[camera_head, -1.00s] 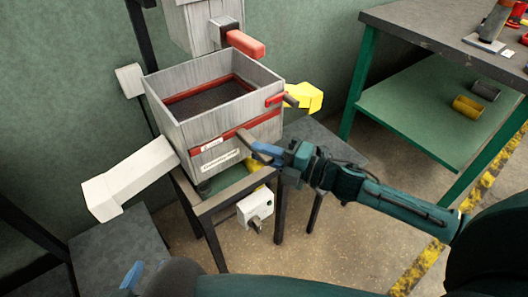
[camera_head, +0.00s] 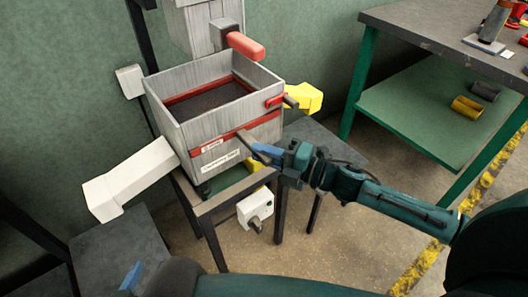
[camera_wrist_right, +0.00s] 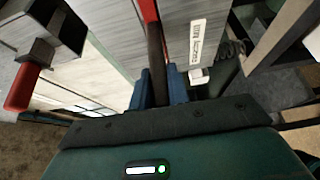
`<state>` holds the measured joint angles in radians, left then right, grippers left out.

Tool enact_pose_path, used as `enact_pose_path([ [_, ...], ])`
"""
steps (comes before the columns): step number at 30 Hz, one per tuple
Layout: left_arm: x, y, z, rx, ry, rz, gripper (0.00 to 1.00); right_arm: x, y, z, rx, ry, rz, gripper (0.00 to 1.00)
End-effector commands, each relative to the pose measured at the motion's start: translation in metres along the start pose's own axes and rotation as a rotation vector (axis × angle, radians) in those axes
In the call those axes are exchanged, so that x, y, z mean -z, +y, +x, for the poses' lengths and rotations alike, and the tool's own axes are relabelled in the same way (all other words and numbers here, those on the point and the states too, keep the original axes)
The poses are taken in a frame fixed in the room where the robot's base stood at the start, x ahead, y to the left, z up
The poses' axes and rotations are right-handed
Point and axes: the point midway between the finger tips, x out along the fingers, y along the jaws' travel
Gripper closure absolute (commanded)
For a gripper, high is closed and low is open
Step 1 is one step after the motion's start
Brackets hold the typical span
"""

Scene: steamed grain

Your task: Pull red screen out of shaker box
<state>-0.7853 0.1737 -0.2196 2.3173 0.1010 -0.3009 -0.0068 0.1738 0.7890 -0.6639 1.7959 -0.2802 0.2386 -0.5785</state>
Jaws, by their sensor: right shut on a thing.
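The grey wooden shaker box (camera_head: 238,112) stands on a dark frame in the head view, open at the top. The red screen (camera_head: 205,147) sits in it; its red front strip runs along the box's front face, and its red edge and dark mesh (camera_head: 205,101) show inside. My right gripper (camera_head: 256,148) is shut on the dark handle at the screen's front. In the right wrist view the handle (camera_wrist_right: 157,50) lies between the blue fingers (camera_wrist_right: 158,90). Only a blue fingertip of my left gripper (camera_head: 131,277) shows at bottom left, away from the box.
A second red handle (camera_head: 276,100) juts from the box's right side, near a yellow spout (camera_head: 308,98). A white chute (camera_head: 130,180) slopes left. A green-legged workbench (camera_head: 440,100) stands at right. Floor in front of the frame is clear.

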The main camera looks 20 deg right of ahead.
Motion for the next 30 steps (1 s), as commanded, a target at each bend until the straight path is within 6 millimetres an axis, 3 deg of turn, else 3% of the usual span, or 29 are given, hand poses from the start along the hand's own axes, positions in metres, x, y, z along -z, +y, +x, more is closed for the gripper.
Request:
enact_pose_path([
  [5, 0.002, 0.0, 0.0, -0.001, 0.002, 0.001, 0.64, 0.001, 0.002, -0.002, -0.004, 0.001, -0.002, 1.0],
  [30, 0.011, 0.002, -0.004, 0.0, -0.001, 0.0, 0.64, 0.029, 0.003, -0.054, -0.006, 0.002, -0.001, 1.0],
])
